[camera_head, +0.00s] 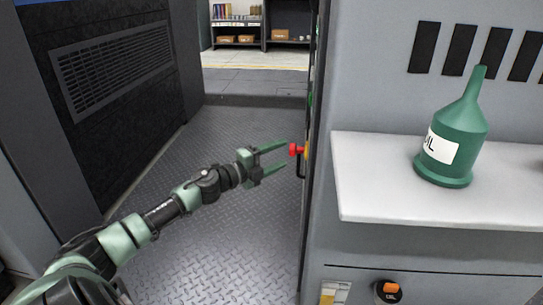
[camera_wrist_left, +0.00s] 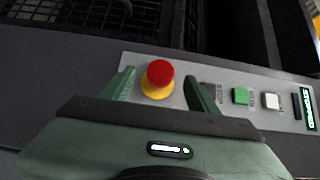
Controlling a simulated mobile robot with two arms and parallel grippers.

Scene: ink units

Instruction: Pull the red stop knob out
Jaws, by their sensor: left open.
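The red stop knob (camera_head: 296,150) sticks out from the left side of the grey machine, at the machine's edge in the head view. In the left wrist view the red knob (camera_wrist_left: 160,73) sits on a yellow collar (camera_wrist_left: 157,90) on a light panel. My left gripper (camera_head: 284,158) is open, its green fingers pointing at the knob. In the left wrist view the left gripper (camera_wrist_left: 160,85) has one finger on each side of the knob, with gaps between. Whether the fingertips reach past the knob cannot be told. My right gripper is not in view.
The panel (camera_wrist_left: 215,88) also carries a green button (camera_wrist_left: 240,96), a white button (camera_wrist_left: 271,101) and a lit display (camera_wrist_left: 309,108). A green oil can (camera_head: 452,140) stands on a white shelf (camera_head: 400,195) at right. The metal floor (camera_head: 230,230) is clear.

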